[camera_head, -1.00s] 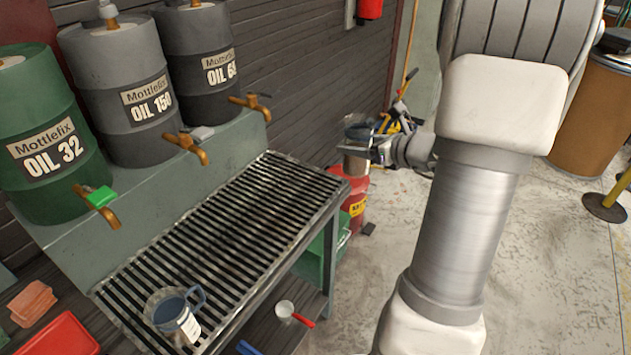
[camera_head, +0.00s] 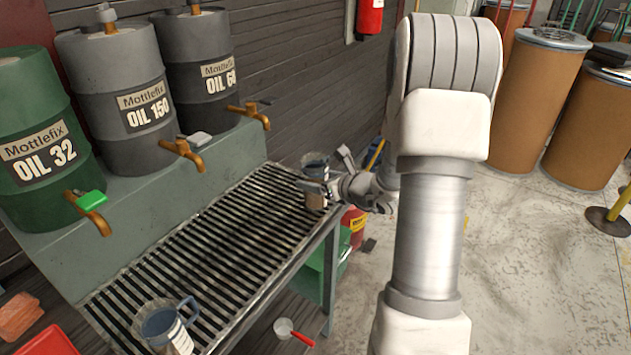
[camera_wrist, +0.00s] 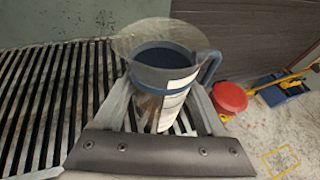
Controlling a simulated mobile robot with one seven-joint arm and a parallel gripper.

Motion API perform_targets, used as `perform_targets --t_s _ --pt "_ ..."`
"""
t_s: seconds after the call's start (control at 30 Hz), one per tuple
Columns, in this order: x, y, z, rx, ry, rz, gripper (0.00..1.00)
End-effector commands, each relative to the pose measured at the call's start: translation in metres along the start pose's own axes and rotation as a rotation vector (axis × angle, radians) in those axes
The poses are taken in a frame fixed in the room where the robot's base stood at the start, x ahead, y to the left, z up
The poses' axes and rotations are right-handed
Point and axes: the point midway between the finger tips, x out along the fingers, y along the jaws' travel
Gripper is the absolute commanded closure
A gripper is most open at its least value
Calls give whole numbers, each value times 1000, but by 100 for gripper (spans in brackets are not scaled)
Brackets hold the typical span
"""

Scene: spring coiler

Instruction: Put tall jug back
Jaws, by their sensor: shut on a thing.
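A tall jug (camera_wrist: 166,75) with a clear flared rim, blue-grey inside, a blue handle and a white label is upright between the two fingers of my gripper (camera_wrist: 163,112), which is shut on it. In the head view the held jug (camera_head: 315,162) is over the far right end of the slatted rack (camera_head: 235,225), with my gripper (camera_head: 315,190) around it from the right. My gripper hides part of its body. I cannot tell whether its base touches the slats. A second jug (camera_head: 160,322) with a blue handle stands on the rack's near end.
The rack's middle is clear.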

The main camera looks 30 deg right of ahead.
Motion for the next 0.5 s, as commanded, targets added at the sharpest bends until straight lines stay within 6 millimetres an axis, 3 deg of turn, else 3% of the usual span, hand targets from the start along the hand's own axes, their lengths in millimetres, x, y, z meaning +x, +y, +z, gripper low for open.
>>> perform_targets --t_s 0.3,0.33,0.43,0.5 --pt "1 0 -3 -1 -2 0 100" --pt "1 0 -2 -1 -1 0 21" --pt "0 0 -1 -1 -1 0 3" --pt "0 0 -1 -1 -1 0 0"
